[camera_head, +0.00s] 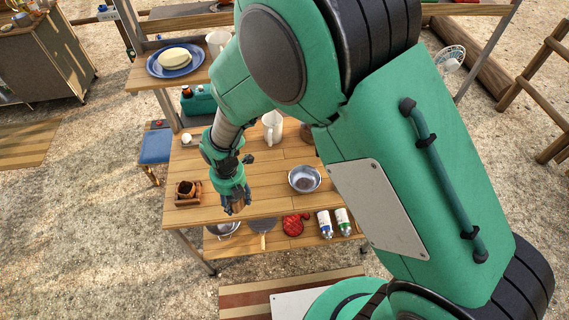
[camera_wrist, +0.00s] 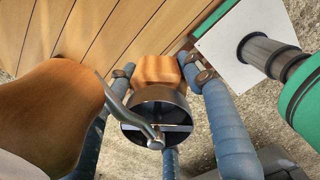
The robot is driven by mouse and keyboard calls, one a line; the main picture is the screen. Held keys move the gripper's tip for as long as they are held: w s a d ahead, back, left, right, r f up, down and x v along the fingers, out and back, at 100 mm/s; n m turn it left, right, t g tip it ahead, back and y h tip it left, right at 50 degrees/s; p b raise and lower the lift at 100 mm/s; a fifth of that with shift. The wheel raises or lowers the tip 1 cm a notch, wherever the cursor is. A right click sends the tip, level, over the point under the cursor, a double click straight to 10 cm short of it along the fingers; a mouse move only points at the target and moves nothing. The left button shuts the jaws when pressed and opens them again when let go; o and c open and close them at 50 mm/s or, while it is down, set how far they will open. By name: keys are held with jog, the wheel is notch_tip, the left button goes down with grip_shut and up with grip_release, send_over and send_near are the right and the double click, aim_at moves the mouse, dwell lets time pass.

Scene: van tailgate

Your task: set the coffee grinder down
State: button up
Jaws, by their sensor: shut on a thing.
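The coffee grinder (camera_wrist: 158,70) has a wooden body, a dark metal bowl and a metal crank (camera_wrist: 120,98) with a large brown knob close to the lens. My gripper (camera_wrist: 158,75) is shut on it, with blue fingers on both sides of the body. In the head view my gripper (camera_head: 235,206) points down near the front edge of the wooden tabletop (camera_head: 270,200). The grinder is mostly hidden there. In the wrist view the boards lie at the upper left and gravel at the right. I cannot tell whether the grinder touches the table.
A wooden box-like item (camera_head: 187,192) stands left of my gripper, and a metal bowl (camera_head: 304,179) stands to its right. A white pitcher (camera_head: 272,126) is behind. Two bottles (camera_head: 325,224) and a red item (camera_head: 293,224) are on the lower shelf. Bare boards lie between gripper and bowl.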

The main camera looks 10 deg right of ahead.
jog(key=s+d+f+m+b, duration=0.1)
jog(key=d+m, duration=0.3)
jog(key=d, duration=0.5)
jog(key=s+d+f+m+b, duration=0.2)
jog(key=s+d+m+b, duration=0.1)
jog(key=d, duration=0.6)
jog(key=shift+s+d+m, duration=0.35)
jog(key=shift+s+m, duration=0.25)
jog(key=shift+s, duration=0.05)
jog(key=shift+w+f, duration=0.1)
jog(key=shift+f, duration=0.05)
jog(key=b, duration=0.3)
send_over(275, 188)
jog(key=s, duration=0.1)
jog(key=shift+d+f, duration=0.2)
jog(key=shift+f, duration=0.5)
jog(key=shift+w+a, duration=0.1)
jog(key=shift+w, duration=0.15)
jog(key=shift+w+f, duration=0.2)
jog(key=shift+f, duration=0.05)
jog(key=shift+f+b, duration=0.4)
jog(key=shift+f, duration=1.1)
jog(key=shift+f, duration=0.15)
